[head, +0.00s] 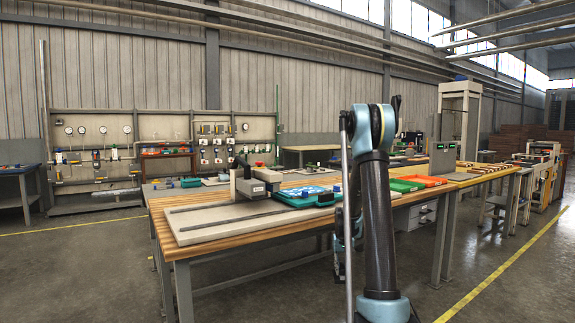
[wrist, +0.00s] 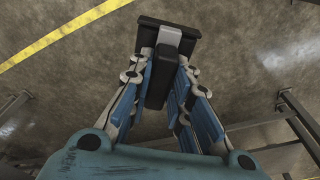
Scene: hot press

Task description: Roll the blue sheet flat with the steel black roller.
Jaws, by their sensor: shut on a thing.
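My gripper (wrist: 165,75) is shut on the steel black roller (wrist: 157,88). The roller's dark handle lies between the blue-padded fingers, and a grey part and a wide black end show past the fingertips. Bare floor shows behind it, so it is held clear of the table. In the head view my gripper (head: 340,255) hangs beside the table's near side, below the top, partly behind my arm; the roller cannot be made out there. A light blue patch (head: 303,192) on a teal tray on the table may be the blue sheet; it is too small to be sure.
The wooden table (head: 225,236) carries a pale board (head: 190,234) with a grey and black device (head: 255,182) on it. Green (head: 402,186) and orange (head: 424,180) trays lie to the right. Table legs stand near my gripper. The floor at front left is clear.

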